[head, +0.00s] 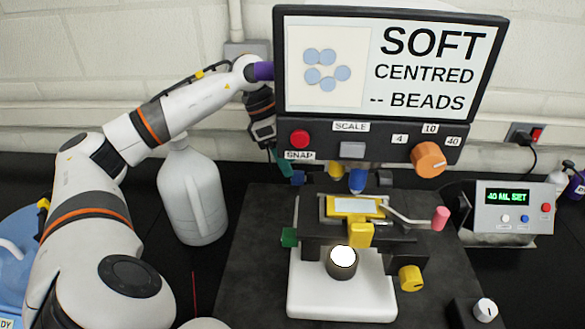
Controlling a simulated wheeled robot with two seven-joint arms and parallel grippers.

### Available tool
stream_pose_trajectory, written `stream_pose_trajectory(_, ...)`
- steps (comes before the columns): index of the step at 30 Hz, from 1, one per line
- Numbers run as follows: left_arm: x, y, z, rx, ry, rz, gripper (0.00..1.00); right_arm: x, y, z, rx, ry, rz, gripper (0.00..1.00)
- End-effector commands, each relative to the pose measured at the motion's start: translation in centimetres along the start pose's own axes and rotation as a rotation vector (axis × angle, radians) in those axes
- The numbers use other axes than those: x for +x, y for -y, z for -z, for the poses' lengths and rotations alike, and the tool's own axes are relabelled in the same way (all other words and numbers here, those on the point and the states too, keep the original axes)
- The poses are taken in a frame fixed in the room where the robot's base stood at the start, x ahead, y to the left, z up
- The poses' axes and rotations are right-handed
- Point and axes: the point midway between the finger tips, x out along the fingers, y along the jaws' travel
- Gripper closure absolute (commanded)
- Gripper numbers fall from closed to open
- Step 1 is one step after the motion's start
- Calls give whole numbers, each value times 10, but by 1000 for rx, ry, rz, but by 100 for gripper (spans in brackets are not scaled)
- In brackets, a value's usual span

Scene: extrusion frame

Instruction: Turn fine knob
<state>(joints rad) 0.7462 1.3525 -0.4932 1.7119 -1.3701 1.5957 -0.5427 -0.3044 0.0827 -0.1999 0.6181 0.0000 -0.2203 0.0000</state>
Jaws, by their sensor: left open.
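No knob carries a label that I can read as fine, so I cannot tell which is the fine knob. A microscope with a white base (340,300) stands on a dark mat. It has a yellow knob (411,278) at its lower right, a green block or knob (289,237) on its left, and a small blue part (298,178) at its upper left. An orange knob (430,158) sits on the panel under the screen. My left gripper (281,163) is open at the panel's left end, close to the blue part; contact cannot be told. My right gripper is not in view.
The screen (420,75) reads "SOFT CENTRED -- BEADS". A white jug (193,195) stands left of the microscope, below my left arm. A pink-tipped lever (440,217) sticks out right of the stage. A grey box (515,208) with a green display stands at right.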

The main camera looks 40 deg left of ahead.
Motion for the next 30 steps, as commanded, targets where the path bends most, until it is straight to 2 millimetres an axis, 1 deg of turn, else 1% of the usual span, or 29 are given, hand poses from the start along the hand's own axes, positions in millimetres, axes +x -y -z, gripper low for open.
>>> stream_pose_trajectory(1,8,-1,0,1,3,-3,48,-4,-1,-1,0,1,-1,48)
stream_pose_trajectory(3,18,-1,0,0,2,-3,48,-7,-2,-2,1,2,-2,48)
stream_pose_trajectory(7,31,0,1,0,0,-1,48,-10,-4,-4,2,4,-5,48)
stream_pose_trajectory(12,38,0,0,0,-1,1,48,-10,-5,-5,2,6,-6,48)
stream_pose_trajectory(18,38,0,0,0,-1,1,48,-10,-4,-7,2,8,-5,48)
stream_pose_trajectory(20,38,0,0,0,-1,1,56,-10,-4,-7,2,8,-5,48)
stream_pose_trajectory(21,38,0,0,0,-1,1,63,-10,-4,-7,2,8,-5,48)
stream_pose_trajectory(26,38,0,0,0,-1,1,89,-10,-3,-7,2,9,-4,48)
stream_pose_trajectory(27,38,0,0,0,-1,1,92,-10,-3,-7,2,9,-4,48)
stream_pose_trajectory(30,39,0,0,3,-1,8,92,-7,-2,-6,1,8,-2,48)
